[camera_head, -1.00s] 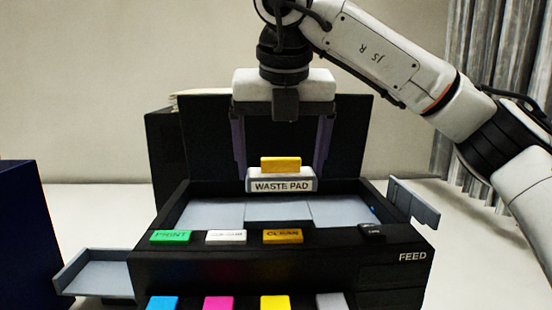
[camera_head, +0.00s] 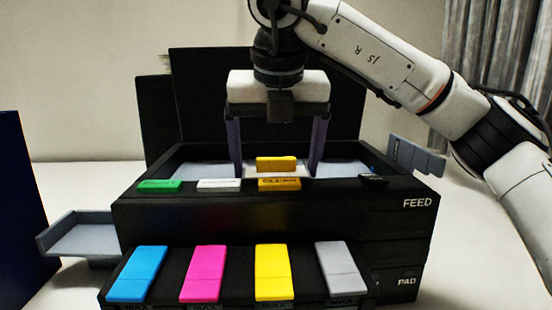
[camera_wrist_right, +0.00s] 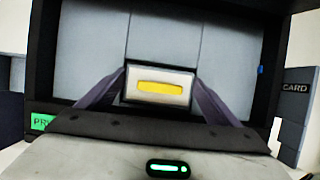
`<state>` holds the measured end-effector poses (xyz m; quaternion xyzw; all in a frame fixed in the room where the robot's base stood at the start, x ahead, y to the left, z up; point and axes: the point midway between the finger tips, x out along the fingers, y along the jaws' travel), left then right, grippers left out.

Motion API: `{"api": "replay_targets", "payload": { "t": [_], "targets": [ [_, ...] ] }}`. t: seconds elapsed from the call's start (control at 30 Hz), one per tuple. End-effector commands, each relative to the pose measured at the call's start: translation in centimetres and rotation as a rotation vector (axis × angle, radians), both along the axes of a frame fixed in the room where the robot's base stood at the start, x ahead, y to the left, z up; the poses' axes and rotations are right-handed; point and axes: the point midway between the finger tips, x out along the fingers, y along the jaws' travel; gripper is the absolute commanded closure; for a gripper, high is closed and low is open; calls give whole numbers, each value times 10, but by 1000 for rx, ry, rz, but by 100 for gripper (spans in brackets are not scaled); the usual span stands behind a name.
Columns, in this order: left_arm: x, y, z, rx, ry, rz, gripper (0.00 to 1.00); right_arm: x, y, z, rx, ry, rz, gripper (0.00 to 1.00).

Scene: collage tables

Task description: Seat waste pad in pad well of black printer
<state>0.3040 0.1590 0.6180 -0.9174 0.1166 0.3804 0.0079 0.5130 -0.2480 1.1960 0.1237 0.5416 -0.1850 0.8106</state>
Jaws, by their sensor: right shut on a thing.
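The black printer (camera_head: 270,215) stands ahead with its lid up behind and its top open onto grey inner panels. My right gripper (camera_head: 275,168) reaches down from above into this opening. It is shut on the waste pad, a pale block with a yellow grip (camera_head: 276,163); the front wall hides its lower part and label in the head view. In the right wrist view the pad (camera_wrist_right: 132,88) lies between the purple fingers, with a dark edge around it. I cannot tell whether it rests on the well floor. My left gripper is not in view.
Green, white and yellow buttons (camera_head: 279,184) line the printer's front edge. Blue, magenta, yellow and grey cartridges (camera_head: 272,272) sit below in front. A grey tray (camera_head: 80,236) sticks out left, a grey card piece (camera_head: 415,157) right. A dark blue block (camera_head: 20,205) stands far left.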

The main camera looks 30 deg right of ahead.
Motion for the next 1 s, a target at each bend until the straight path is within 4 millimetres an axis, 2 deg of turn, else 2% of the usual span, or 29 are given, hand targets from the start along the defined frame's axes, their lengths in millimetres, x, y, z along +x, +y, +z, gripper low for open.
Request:
{"api": "replay_targets", "payload": {
  "t": [0.17, 0.2, 0.27, 0.57, 0.67, 1.0],
  "targets": [
    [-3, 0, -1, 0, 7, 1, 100, 0, 0, 1, 0, -1, 0, 38],
    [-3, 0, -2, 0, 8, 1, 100, 0, 0, 1, 0, -1, 0, 11],
    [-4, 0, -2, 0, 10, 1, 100, 0, 0, 1, 0, -1, 0, 1],
    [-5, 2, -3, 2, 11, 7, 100, -1, 1, 5, 0, -1, 0, 0],
    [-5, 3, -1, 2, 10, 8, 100, -5, 2, 17, 0, -5, 0, 0],
    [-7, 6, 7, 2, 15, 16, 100, -28, 13, 78, -1, -4, -1, 0]
  ]
}}
